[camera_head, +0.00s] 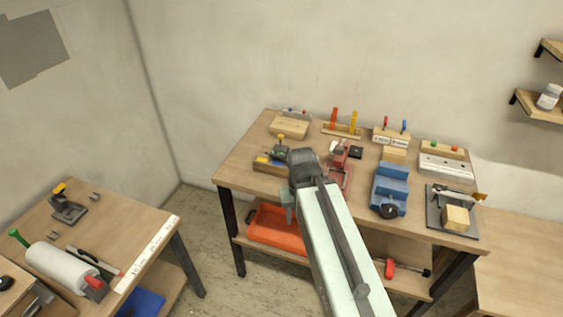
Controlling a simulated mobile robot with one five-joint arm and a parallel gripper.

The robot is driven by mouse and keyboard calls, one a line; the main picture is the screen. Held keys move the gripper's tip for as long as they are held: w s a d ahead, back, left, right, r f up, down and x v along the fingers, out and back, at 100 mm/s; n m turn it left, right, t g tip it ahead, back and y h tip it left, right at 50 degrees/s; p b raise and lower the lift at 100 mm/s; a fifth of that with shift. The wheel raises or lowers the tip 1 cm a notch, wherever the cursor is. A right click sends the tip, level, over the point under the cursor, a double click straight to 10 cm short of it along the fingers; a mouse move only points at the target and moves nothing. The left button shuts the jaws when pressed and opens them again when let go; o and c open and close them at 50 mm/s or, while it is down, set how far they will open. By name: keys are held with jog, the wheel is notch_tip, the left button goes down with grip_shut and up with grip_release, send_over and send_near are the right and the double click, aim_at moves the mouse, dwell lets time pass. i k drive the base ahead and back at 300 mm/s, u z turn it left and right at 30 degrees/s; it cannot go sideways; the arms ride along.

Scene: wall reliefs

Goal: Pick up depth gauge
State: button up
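My arm reaches up from the bottom over the middle workbench. My gripper (289,203) hangs at its end near the bench's front edge, small and partly hidden by my arm. I cannot make out whether its fingers are apart. I cannot identify the depth gauge with certainty. A small dark tool with a yellow top (279,149) stands just left of my wrist, by a wooden block with a yellow end (270,165). A grey tool with a yellow knob (68,208) lies on the left table, far from my gripper.
The workbench (240,168) also holds a blue vise (390,188), a red fixture (338,172) partly behind my arm, and several wooden blocks and racks. An orange tray (275,230) sits on its lower shelf. The left table holds a paper roll (60,266). Floor shows between the tables.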

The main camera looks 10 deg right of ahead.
aim_at(277, 152)
jog(key=u, duration=0.05)
jog(key=k, duration=0.4)
jog(key=u, duration=3.75)
jog(key=k, duration=1.25)
jog(key=z, duration=1.35)
jog(key=i, duration=1)
